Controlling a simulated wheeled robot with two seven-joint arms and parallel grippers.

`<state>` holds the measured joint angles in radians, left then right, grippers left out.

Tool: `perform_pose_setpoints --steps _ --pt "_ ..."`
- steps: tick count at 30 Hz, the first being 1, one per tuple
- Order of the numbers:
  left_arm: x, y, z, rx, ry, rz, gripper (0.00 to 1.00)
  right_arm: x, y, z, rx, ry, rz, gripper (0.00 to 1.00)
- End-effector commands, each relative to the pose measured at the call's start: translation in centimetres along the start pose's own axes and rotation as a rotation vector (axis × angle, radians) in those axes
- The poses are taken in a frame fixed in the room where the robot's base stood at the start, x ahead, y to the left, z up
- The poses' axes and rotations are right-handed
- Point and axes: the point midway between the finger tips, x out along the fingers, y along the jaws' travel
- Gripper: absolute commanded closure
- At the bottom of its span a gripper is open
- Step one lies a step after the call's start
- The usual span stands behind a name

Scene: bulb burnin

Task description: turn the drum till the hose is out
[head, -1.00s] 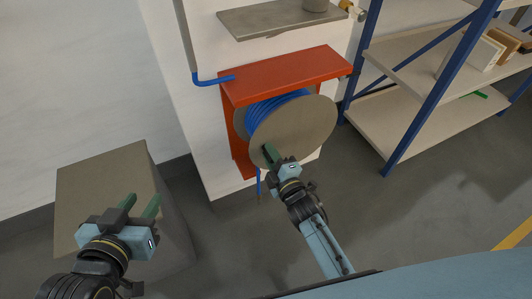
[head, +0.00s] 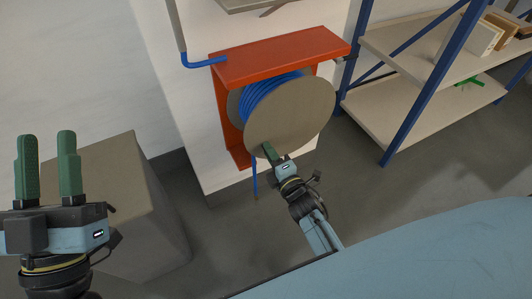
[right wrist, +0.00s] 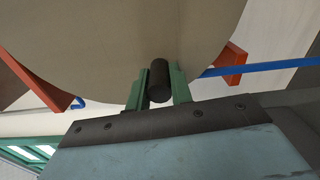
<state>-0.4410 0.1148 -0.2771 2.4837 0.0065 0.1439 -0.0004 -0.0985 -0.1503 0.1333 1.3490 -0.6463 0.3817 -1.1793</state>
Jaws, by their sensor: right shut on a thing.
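The drum (head: 290,118) is a round grey-beige reel with blue hose (head: 268,92) wound on it, inside a red housing (head: 280,58) on the white wall. The hose's free end (head: 255,178) hangs a short way below the drum. My right gripper (head: 270,155) is at the drum's lower edge. In the right wrist view its green fingers (right wrist: 158,88) are shut on a dark round handle (right wrist: 159,78) that sticks out from the drum's face (right wrist: 120,35). My left gripper (head: 48,165) is at the far left, open and empty, its fingers pointing up.
A grey box-shaped block (head: 125,200) stands on the floor at the left. A blue-framed shelf rack (head: 400,110) with boxes stands at the right. A blue pipe (head: 200,62) runs into the housing's left side. The floor between is clear.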

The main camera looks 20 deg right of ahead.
Motion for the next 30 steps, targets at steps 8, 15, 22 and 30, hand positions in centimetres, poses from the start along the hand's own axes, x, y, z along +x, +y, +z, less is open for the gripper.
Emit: perform_pose_setpoints --steps 8,15,22,30 --pt "-0.03 0.01 -0.13 0.000 0.014 0.000 0.64 -0.11 -0.36 0.23 0.004 -0.003 -0.005 1.00" --pt "-0.02 0.01 -0.12 0.000 0.014 0.000 0.64 -0.11 -0.37 0.25 0.003 -0.003 -0.006 0.77" --pt "-0.02 0.01 -0.12 0.000 0.013 0.000 0.64 -0.06 -0.28 0.19 0.002 -0.002 -0.003 0.57" --pt "0.08 0.00 -0.15 0.000 0.007 0.000 0.64 -0.41 -0.21 0.14 0.002 -0.001 -0.003 0.57"
